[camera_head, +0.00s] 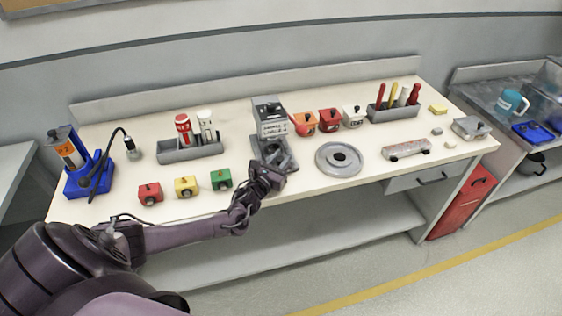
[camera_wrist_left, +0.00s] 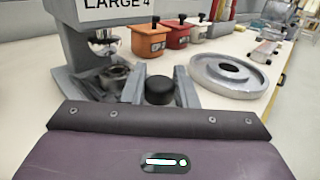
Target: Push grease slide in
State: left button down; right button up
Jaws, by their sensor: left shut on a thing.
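A grey grease station (camera_head: 270,117) with a large label stands at the middle of the bench, and it also shows in the left wrist view (camera_wrist_left: 75,40). Its low base reaches toward the front edge. My left gripper (camera_head: 272,160) is at the front of this base. In the left wrist view its two grey fingers are on either side of a black round knob (camera_wrist_left: 160,92), and it is shut on this knob, seemingly the slide's handle. The slide's body is mostly hidden by the gripper. A dark round cup or hole (camera_wrist_left: 118,75) lies behind the fingers, below a shiny dome. My right gripper is not in view.
Left of the station are small red, yellow and green blocks (camera_head: 185,186) and a grey bottle tray (camera_head: 190,151). Right are a grey disc (camera_head: 338,159) and several small boxes (camera_head: 330,119). Bare bench lies between the disc and station.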

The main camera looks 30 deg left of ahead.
pick_arm(q)
jog(key=shift+w+a+b, duration=0.55)
jog(key=shift+w+a, duration=0.25)
jog(key=shift+a, duration=0.2)
jog(key=shift+r, duration=0.15)
jog(key=c, duration=1.4)
grip_release()
jog(key=shift+o, duration=1.2)
jog(key=shift+a, duration=0.1)
jog(key=s, duration=0.7)
jog(key=shift+s+d, duration=0.35)
